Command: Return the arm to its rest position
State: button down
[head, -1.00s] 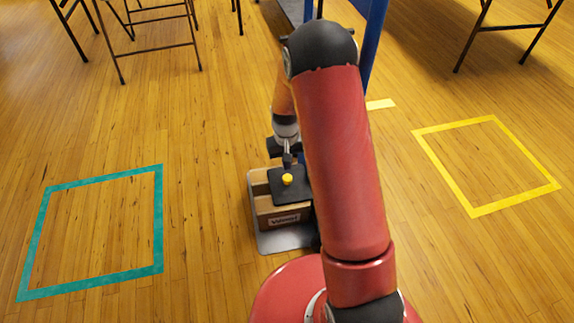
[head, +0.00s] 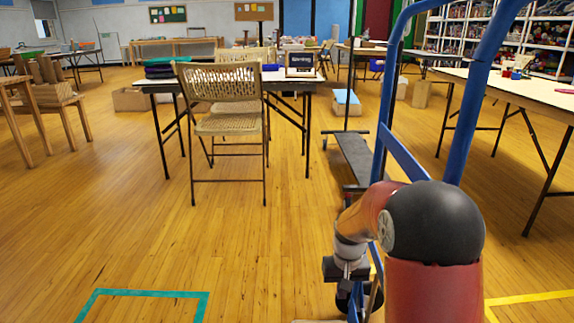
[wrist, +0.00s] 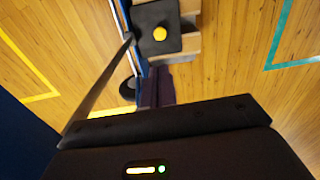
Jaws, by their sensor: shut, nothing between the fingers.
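My arm (head: 435,225) is bent at a dark elbow in the lower right of the head view, its forearm reaching left and down. In the wrist view my gripper (wrist: 156,88) is shut and empty, apart from the box. A wooden box (wrist: 187,44) with a black top (wrist: 148,18) and a yellow knob (wrist: 160,33) sits beyond it.
Teal tape (head: 150,293) marks the floor at left, yellow tape (head: 530,298) at right. A folding chair (head: 228,125) and a table (head: 300,82) stand ahead, another table (head: 500,85) at right. Floor between the chair and teal tape is clear.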

jog(key=s+r+t+p, duration=0.1)
jog(key=s+r+p, duration=0.1)
jog(key=s+r, duration=0.6)
jog(key=s+r+t+p, duration=0.2)
jog(key=s+r, duration=0.2)
jog(key=r, duration=0.8)
jog(key=s+r+t+p, duration=0.2)
jog(key=s+r, duration=0.4)
jog(key=s, duration=0.7)
jog(key=shift+r+p, duration=0.4)
jog(key=shift+p, duration=0.2)
